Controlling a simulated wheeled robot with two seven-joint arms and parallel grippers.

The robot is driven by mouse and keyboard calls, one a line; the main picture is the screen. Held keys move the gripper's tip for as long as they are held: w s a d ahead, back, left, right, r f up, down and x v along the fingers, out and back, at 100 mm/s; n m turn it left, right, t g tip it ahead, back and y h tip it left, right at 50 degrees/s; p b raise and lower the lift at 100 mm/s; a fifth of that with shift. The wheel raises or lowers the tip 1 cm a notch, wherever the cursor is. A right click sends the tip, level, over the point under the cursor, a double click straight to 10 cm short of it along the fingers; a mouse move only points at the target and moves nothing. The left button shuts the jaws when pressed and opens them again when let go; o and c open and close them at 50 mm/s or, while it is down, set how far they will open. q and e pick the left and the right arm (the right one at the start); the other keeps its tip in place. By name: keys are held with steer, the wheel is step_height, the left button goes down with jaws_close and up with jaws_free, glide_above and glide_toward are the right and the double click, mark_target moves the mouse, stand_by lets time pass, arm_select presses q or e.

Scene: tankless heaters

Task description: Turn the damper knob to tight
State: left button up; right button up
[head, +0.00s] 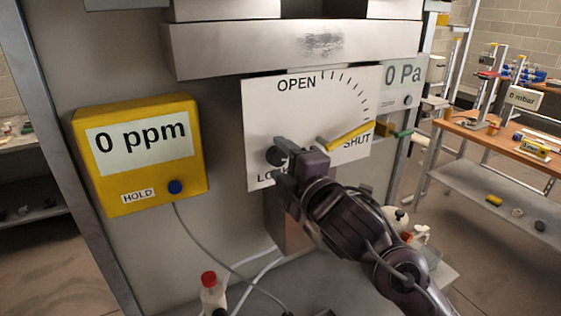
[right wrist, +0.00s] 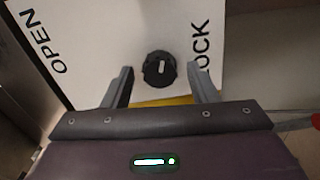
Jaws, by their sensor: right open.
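The black round knob (right wrist: 160,68) has a short white mark on its face and sits on a white panel (head: 285,105) near a label reading "LOCK", partly hidden in the head view. The knob also shows in the head view (head: 274,156), partly behind my gripper. My right gripper (head: 280,163) is open, with one finger on each side of the knob; in the right wrist view the knob lies between the fingertips with gaps visible. A yellow lever (head: 345,136) on the panel points towards "SHUT". My left gripper is not in view.
A yellow meter (head: 150,180) reading "0 ppm" hangs left of the panel. A grey duct box (head: 290,45) juts out above it. A "0 Pa" display (head: 402,76) is at its right. A red-capped bottle (head: 212,292) stands below. A workbench (head: 500,140) is farther right.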

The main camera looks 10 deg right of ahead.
steer(key=v, duration=0.7)
steer(key=shift+b, duration=0.4)
steer(key=shift+f, duration=0.1)
